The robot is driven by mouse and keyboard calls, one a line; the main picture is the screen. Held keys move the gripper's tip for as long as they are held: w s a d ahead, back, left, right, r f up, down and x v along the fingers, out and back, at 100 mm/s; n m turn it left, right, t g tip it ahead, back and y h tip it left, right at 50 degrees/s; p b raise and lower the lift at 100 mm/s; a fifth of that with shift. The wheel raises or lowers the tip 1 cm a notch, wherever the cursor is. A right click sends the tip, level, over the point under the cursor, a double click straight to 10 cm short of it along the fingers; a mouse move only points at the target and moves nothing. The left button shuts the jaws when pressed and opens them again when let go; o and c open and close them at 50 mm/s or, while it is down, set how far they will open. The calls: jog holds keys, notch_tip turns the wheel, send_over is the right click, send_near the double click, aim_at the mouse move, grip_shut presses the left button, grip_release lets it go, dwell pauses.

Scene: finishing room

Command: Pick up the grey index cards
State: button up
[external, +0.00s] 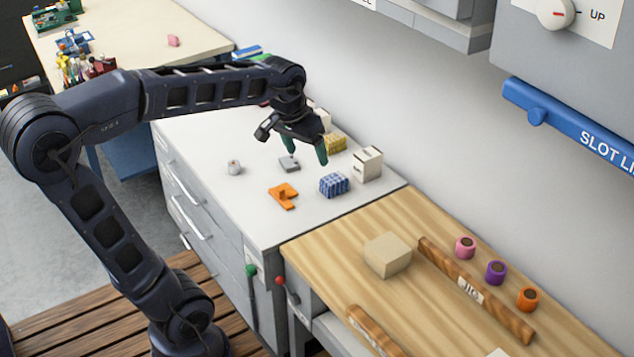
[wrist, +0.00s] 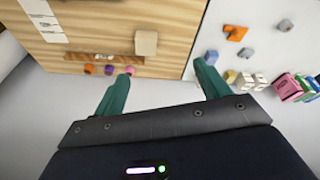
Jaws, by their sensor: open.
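The grey index cards (external: 289,163) appear as a small grey block on the white cabinet top in the external view. In the wrist view a small grey block (wrist: 245,52) that looks like them lies right of the fingers. My gripper (external: 305,150) has two green fingers, spread apart with nothing between them. In the external view it hangs over the cabinet top, with one fingertip close to the cards in the picture; the height gap is hard to tell.
Near the cards are an orange piece (external: 283,197), a blue patterned block (external: 334,185), a white box (external: 367,163), a yellow block (external: 335,142) and a small pale round item (external: 234,168). A wooden bench (external: 340,260) adjoins; a wall stands behind.

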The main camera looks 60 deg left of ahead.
jog(key=w+a+f+n+g, duration=0.1)
jog(key=w+a+n, duration=0.2)
jog(key=w+a, duration=0.9)
jog(key=n+g+h, duration=0.2)
jog(key=n, duration=0.7)
send_over(290, 161)
jog(key=f, duration=2.4)
jog(key=a+f, duration=0.1)
jog(key=f, duration=1.2)
jog(key=shift+s, duration=0.25)
jog(key=shift+w+d+f, duration=0.1)
jog(key=shift+d+f, duration=0.1)
jog(key=shift+f, duration=1.3)
jog(key=shift+w+d+f, duration=0.1)
jog(key=shift+d+f, duration=0.1)
jog(key=shift+f, duration=1.25)
jog(key=c, duration=1.1)
jog(key=shift+o, duration=0.2)
